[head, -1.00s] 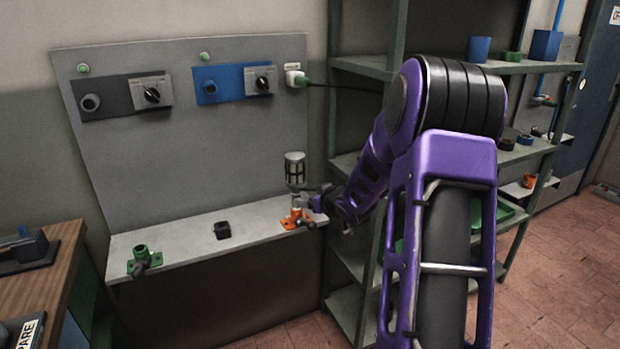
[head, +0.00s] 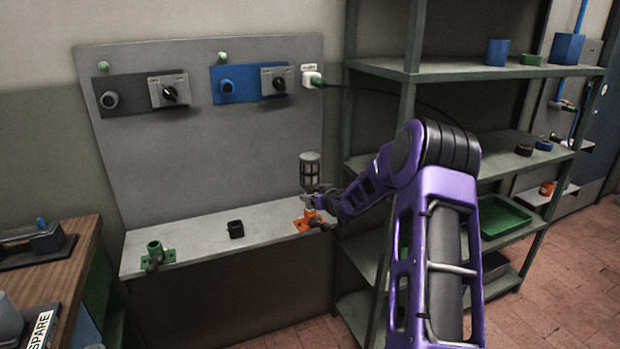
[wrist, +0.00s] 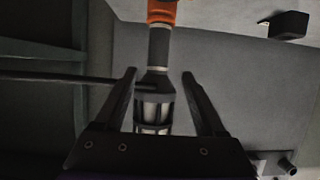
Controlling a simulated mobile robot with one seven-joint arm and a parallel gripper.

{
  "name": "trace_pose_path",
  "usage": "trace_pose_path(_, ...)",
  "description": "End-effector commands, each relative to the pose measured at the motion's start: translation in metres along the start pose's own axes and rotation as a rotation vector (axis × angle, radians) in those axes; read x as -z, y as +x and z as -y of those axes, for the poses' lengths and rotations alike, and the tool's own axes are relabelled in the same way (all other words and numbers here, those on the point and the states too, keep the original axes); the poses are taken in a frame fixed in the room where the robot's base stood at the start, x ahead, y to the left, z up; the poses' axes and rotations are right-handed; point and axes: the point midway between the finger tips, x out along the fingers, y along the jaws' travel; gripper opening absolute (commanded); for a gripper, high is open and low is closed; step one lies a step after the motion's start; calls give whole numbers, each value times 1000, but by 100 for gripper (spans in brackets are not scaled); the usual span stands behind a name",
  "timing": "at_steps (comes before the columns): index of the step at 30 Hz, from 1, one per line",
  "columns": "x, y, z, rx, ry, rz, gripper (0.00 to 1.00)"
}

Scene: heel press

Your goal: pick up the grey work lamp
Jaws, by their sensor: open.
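The grey work lamp (head: 310,170) stands upright in an orange clamp (head: 308,220) at the right end of the grey ledge. It has a dark cage around a pale lens. My gripper (head: 318,199) is at the lamp, low by its body, coming from the right. In the wrist view the lamp (wrist: 159,48) lies between the two fingers of my open gripper (wrist: 158,75), with its caged part nearer the palm and the orange clamp (wrist: 161,10) beyond the fingertips. Gaps show beside the lamp, and I cannot tell whether either finger touches it.
A green clamp (head: 156,257) stands empty at the ledge's left end, and a small black block (head: 236,229) sits mid-ledge. A backboard (head: 210,150) rises behind. A shelf rack (head: 410,65) stands close on the right. A wooden bench (head: 85,240) is at the left.

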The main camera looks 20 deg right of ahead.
Motion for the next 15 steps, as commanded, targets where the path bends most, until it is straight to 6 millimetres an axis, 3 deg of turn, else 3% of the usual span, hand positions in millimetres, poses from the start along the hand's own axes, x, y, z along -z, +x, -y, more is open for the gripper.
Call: trace_pose_path(15, 0, 51, -4, 0, 1, 0, 72)
